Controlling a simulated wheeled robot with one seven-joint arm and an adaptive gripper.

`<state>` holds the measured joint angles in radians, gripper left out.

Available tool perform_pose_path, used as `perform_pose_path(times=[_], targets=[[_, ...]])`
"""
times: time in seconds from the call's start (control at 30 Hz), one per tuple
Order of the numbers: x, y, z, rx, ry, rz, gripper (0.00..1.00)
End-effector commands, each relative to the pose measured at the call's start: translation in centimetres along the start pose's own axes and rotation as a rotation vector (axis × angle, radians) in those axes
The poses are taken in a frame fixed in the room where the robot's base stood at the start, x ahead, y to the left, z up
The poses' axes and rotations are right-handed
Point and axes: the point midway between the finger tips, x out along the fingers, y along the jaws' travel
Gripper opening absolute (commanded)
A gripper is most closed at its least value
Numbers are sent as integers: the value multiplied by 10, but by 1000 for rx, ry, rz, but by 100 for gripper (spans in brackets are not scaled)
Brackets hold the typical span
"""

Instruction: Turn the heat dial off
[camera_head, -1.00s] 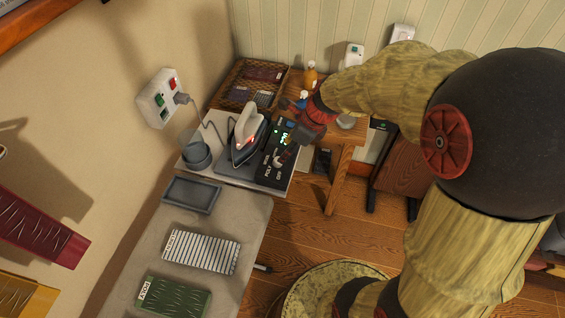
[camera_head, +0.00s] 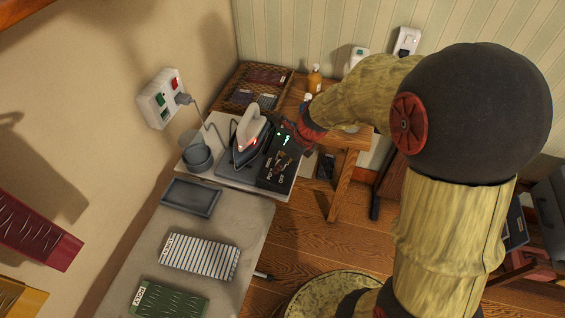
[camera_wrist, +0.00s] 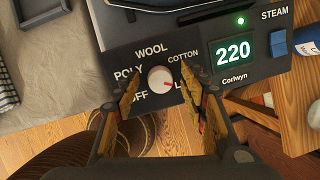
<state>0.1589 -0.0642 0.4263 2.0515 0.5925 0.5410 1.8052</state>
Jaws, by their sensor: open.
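The heat dial (camera_wrist: 158,77) is a small round white knob with a red mark on the black panel (camera_wrist: 125,50) of the iron station. In the wrist view the labels OFF, POLY, WOOL, COTTON and a partly hidden one starting with L surround it. The red mark points to the lower right, toward the L label. The display (camera_wrist: 234,50) reads 220. My gripper (camera_wrist: 160,84) is open, one finger on each side of the dial; I cannot tell whether they touch it. In the head view my gripper hangs over the panel (camera_head: 272,182) and hides the dial.
The iron (camera_head: 247,137) stands on the station left of my gripper. A blue STEAM part (camera_wrist: 278,43) lies right of the display. A grey cup (camera_head: 196,155), a grey tray (camera_head: 190,197) and folded cloths lie nearby. An orange bottle (camera_head: 313,79) stands behind on the wooden table.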

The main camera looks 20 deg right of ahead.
Motion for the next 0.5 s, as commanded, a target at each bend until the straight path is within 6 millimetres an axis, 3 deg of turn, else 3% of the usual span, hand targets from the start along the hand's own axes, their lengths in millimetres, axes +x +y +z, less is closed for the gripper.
perform_pose_path(times=[0.1,0.5], targets=[[-1,0,0,0,0,0,43],[-1,0,0,0,0,0,20]])
